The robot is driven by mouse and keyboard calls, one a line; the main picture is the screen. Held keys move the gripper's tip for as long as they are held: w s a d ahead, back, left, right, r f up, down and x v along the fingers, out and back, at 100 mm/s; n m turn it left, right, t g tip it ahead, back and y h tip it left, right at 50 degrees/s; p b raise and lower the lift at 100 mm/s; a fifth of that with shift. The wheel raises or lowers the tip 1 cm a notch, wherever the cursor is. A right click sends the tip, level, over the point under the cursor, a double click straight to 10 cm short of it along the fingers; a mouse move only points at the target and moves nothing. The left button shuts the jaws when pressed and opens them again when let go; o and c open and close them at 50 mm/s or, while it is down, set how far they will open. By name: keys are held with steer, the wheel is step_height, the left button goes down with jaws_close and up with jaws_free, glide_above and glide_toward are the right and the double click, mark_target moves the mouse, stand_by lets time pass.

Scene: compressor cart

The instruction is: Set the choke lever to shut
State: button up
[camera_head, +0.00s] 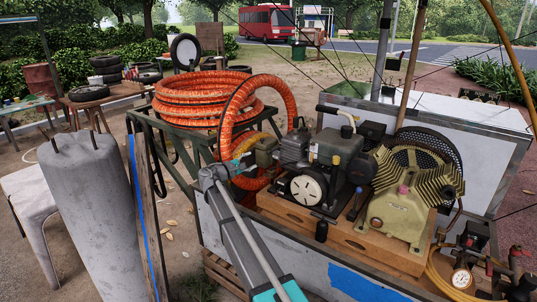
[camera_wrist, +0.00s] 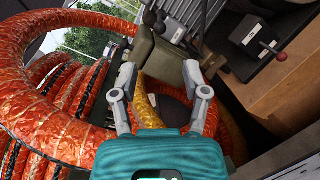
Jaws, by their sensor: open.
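A small lever with a red knob (camera_wrist: 281,57) stands out from a dark box with a white label at the upper right of the wrist view. I cannot tell for certain whether this is the choke lever or which setting it has. The engine (camera_head: 335,160) sits on the cart in the head view, right of my gripper (camera_head: 238,160). In the wrist view my gripper (camera_wrist: 160,76) is open. Its fingertips are apart, with an olive-green engine part (camera_wrist: 165,60) showing beyond and between them. I cannot tell whether they touch it. The red knob is well to the right of the fingers.
Coiled orange hose (camera_head: 207,98) lies on a dark metal frame left of the engine, and a loop hangs close to my gripper. The compressor pump (camera_head: 400,205) stands on the wooden base at right. A concrete cylinder (camera_head: 95,215) stands at front left.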

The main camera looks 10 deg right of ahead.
mark_target(269, 153)
steer(key=x, duration=1)
steer(key=shift+w+d, duration=0.1)
jaws_close()
